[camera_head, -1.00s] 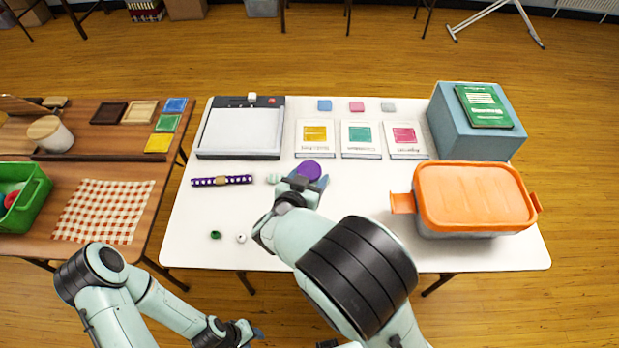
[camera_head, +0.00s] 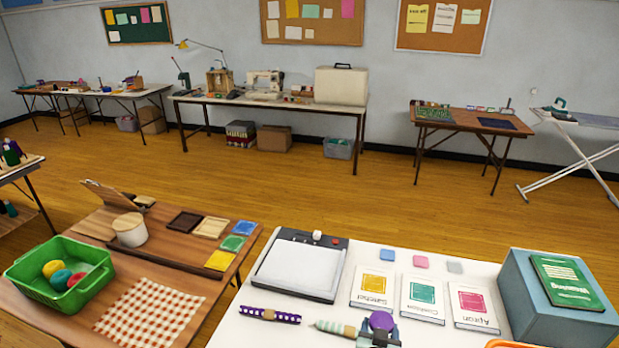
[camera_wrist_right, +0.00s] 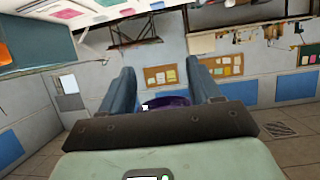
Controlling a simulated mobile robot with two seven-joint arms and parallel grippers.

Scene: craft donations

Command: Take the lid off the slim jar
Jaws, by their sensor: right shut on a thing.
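A round purple lid (camera_head: 381,320) shows at the bottom of the head view, near the front of the white table. My right gripper (camera_head: 379,334) is shut on it. In the right wrist view the dark purple lid (camera_wrist_right: 168,101) sits between the two fingers of my right gripper (camera_wrist_right: 165,92). The body of the slim jar is not visible, so I cannot tell whether the lid is on it or clear of it. My left gripper is outside both current views.
A blue-grey box (camera_head: 540,300) stands at the right.

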